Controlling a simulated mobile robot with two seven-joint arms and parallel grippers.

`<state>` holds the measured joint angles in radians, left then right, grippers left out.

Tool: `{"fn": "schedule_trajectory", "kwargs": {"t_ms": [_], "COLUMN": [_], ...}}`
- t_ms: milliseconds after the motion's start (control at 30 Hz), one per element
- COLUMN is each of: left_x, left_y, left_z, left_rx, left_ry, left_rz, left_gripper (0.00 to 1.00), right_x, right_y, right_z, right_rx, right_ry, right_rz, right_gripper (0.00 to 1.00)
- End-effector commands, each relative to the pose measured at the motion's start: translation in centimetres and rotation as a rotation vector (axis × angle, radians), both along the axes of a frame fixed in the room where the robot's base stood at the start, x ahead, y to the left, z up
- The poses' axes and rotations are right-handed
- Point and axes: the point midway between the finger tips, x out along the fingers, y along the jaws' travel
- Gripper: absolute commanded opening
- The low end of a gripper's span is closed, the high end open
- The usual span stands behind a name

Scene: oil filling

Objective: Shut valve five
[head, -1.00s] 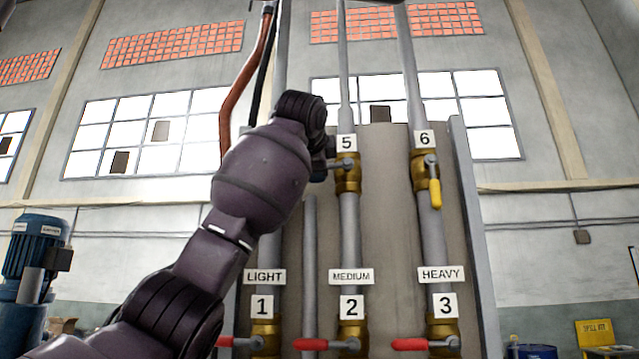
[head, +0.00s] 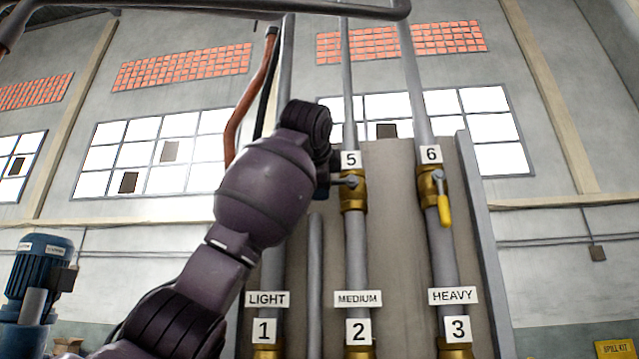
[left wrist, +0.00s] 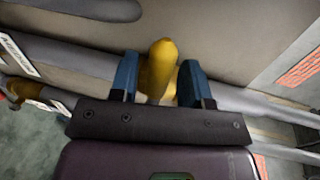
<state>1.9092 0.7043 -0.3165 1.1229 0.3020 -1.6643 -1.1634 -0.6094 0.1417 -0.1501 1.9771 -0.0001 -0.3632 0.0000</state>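Valve five (head: 353,194) is a brass valve under the label 5, on the middle pipe. Its lever points left, across the pipe, and its grip end is hidden behind my left arm in the head view. My left gripper (head: 322,187) is mostly hidden there, at the lever's left end. In the left wrist view, the yellow handle (left wrist: 160,68) lies between the two blue fingers of my left gripper (left wrist: 160,84). The fingers stand apart on either side of it, with a narrow gap showing on the left. My right gripper is not in view.
Valve six (head: 430,187) is to the right, its yellow handle pointing down along its pipe. Labels 1, 2 and 3 mark lower valves, partly cut off by the bottom edge. A grey horizontal pipe (head: 260,8) crosses the top. A blue motor (head: 38,270) stands at left.

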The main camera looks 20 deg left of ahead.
Motion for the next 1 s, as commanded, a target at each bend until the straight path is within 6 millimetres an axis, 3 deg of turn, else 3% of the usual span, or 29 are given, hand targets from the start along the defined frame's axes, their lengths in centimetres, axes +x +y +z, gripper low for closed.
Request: {"fn": "schedule_trajectory", "kwargs": {"t_ms": [367,1000], "left_x": [-0.4,-9.3], "left_y": [-0.1,-2.7], "left_z": [0.0,1.8], "left_rx": [-0.003,-0.002], "left_ry": [0.0,0.0], "left_rz": [0.001,0.0], "left_gripper": [0.46,0.46], "right_x": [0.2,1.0], "right_y": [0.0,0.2], "right_z": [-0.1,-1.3], "right_rx": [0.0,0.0], "right_ry": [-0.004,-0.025], "right_rz": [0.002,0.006], "right_gripper": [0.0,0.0]}}
